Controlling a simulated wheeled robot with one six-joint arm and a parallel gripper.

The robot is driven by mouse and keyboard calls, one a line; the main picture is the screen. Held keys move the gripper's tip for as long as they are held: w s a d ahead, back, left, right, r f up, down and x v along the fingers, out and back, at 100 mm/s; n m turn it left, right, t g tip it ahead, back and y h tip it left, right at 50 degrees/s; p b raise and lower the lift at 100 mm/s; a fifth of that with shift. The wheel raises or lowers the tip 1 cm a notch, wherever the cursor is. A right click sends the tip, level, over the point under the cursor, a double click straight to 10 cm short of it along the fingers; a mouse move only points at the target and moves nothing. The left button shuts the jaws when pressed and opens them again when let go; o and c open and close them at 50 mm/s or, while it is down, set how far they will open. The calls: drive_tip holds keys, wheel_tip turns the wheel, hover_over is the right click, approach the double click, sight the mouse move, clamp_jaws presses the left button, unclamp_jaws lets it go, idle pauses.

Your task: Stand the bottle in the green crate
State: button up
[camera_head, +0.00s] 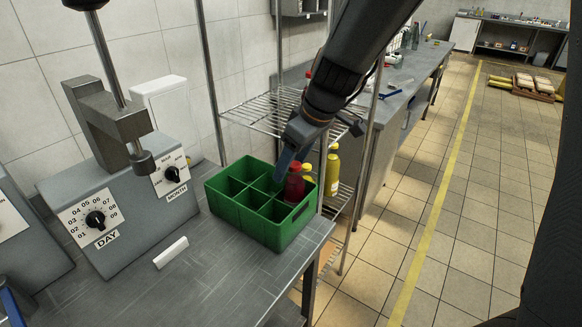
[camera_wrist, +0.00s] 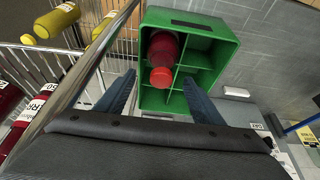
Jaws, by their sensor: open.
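The green crate (camera_head: 282,238) with several compartments sits on the steel bench; it also shows in the wrist view (camera_wrist: 222,32). A red bottle (camera_head: 294,186) with a red-orange cap is in the compartment at the crate's back right corner, looking upright. In the wrist view the same bottle (camera_wrist: 163,47) stands within that compartment's walls, its cap towards the camera. Its base is hidden. My gripper (camera_head: 281,168) is above the crate, beside the bottle's top. In the wrist view my gripper (camera_wrist: 159,80) has its blue fingers wide apart, either side of the cap with gaps. The other compartments look empty.
A wire rack (camera_head: 270,110) stands behind the crate, with yellow bottles (camera_head: 332,170) close by the crate's right end. A small white block (camera_head: 171,252) lies on the bench (camera_head: 215,275), whose front is otherwise clear.

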drive_tip(key=b+v, duration=0.1)
drive_tip(key=v, duration=0.9)
drive_tip(key=s+d+f+m+g+h, duration=0.1)
drive_tip(key=s+d+f+m+h, duration=0.2)
drive_tip(key=s+d+f+m, duration=0.7)
drive_tip(key=s+d+f, duration=0.3)
drive_tip(key=f, duration=0.3)
drive_tip(key=shift+d+g, duration=0.25)
drive_tip(key=shift+g, duration=0.15)
drive_tip(key=shift+w, duration=0.1)
